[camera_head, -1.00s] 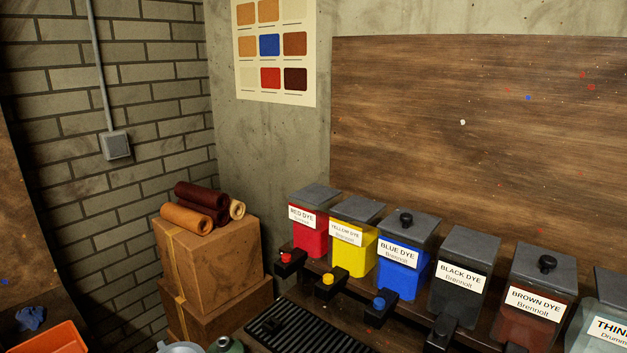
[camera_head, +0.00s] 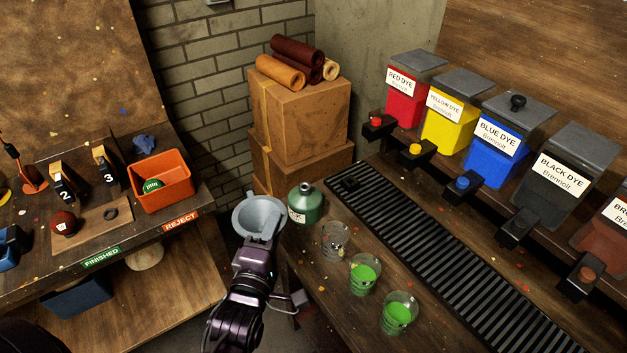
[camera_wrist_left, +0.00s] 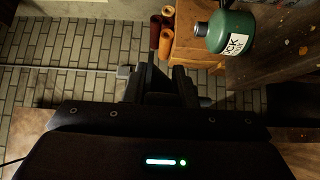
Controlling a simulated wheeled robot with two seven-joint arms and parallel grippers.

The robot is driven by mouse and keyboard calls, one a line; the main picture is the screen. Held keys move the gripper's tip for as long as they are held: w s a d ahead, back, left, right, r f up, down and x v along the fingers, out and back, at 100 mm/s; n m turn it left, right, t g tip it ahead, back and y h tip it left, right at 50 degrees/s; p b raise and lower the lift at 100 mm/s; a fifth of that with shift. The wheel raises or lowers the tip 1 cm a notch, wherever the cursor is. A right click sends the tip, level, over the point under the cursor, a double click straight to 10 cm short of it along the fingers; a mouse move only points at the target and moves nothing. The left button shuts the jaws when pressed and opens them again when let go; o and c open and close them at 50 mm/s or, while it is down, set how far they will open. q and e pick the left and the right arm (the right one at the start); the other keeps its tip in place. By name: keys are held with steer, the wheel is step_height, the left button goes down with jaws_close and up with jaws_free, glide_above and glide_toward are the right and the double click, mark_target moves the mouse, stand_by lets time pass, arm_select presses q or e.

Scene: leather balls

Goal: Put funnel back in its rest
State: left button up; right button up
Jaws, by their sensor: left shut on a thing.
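The grey-blue funnel (camera_head: 259,214) is at mid-picture in the head view, mouth up, in front of the brick wall and left of the dye bench. My left gripper (camera_head: 259,241) is shut on the funnel at its near side, and the fingers hide part of it. The funnel's rest cannot be made out in either view. My right gripper is not in view.
A green bottle (camera_head: 305,204) stands at the bench corner, close right of the funnel. A clear cup (camera_head: 336,240) and two cups of green liquid (camera_head: 364,275) stand nearer. Behind them are a drip grate (camera_head: 440,250) and dye tanks. An orange bin (camera_head: 162,182) is left.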

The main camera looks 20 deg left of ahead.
arm_select(q)
steer(key=w+d+r+n+y, duration=0.1)
steer(key=w+r, duration=0.2)
steer(key=w, duration=0.6)
steer(key=w+d+r+n+y+p, duration=0.1)
steer(key=w+r, duration=0.3)
steer(key=w, duration=0.6)
steer(key=shift+d+g+y, duration=0.3)
steer(key=shift+d+y, duration=0.2)
step_height(320, 180, down, 10)
steer(key=p, duration=0.2)
steer(key=shift+r+p, duration=0.2)
steer(key=shift+p, duration=0.2)
steer(key=o, duration=0.9)
steer(key=shift+s, duration=0.1)
steer(key=shift+o, duration=0.2)
steer(key=shift+f, duration=0.1)
